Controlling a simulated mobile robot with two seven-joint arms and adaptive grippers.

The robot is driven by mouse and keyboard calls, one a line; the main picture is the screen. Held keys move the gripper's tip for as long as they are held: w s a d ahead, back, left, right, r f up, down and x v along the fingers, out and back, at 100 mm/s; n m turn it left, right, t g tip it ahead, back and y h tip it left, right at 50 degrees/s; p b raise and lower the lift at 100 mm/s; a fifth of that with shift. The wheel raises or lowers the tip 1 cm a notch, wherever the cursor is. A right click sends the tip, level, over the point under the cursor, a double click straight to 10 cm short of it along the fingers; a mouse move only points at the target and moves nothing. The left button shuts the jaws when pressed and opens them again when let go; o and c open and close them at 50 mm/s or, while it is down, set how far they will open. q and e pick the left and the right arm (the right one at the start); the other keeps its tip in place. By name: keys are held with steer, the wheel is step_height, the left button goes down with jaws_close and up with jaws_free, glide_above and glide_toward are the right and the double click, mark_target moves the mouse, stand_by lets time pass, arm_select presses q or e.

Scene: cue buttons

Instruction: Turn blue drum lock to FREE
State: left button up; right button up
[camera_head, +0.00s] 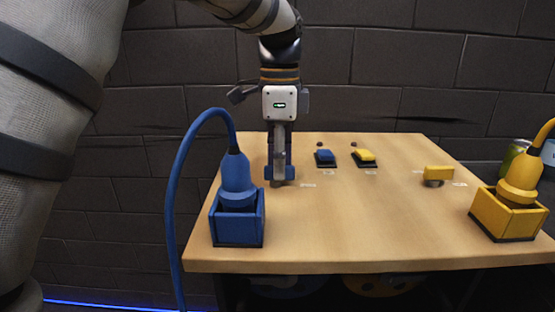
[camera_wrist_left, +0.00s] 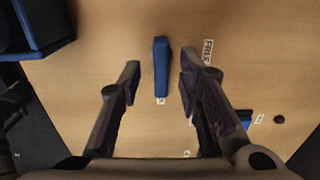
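The blue drum lock shows in the wrist view as a blue bar (camera_wrist_left: 161,70), with one end beside a small white label (camera_wrist_left: 160,101). A FREE label (camera_wrist_left: 208,51) lies to the bar's right in that view. My left gripper (camera_wrist_left: 160,65) is open, one finger on each side of the bar, with visible gaps. In the head view my left gripper (camera_head: 280,178) points down at the table; blue ends of the lock (camera_head: 290,172) show on both sides of it and its middle is hidden. My right gripper is not in view.
A blue plug (camera_head: 236,180) stands in a blue box (camera_head: 238,229) near left. A blue button (camera_head: 325,156) and a yellow button (camera_head: 365,156) sit behind right. A yellow lock (camera_head: 438,172) and a yellow box (camera_head: 502,220) are farther right. The table's (camera_head: 340,225) front middle is clear.

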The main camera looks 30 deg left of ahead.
arm_select(q)
steer(key=shift+f, duration=0.25)
jaws_close()
steer(key=shift+w+n, duration=0.1)
steer(key=shift+n, duration=0.3)
steer(key=n, duration=0.4)
steer(key=shift+a, duration=0.1)
steer(key=n, duration=0.4)
steer(key=shift+w+a, duration=0.1)
steer(key=shift+a, duration=0.05)
steer(key=n, duration=0.4)
steer(key=shift+a+n, duration=0.1)
steer(key=shift+n, duration=0.3)
steer(key=shift+a+n, duration=0.15)
steer(key=shift+n, duration=2.15)
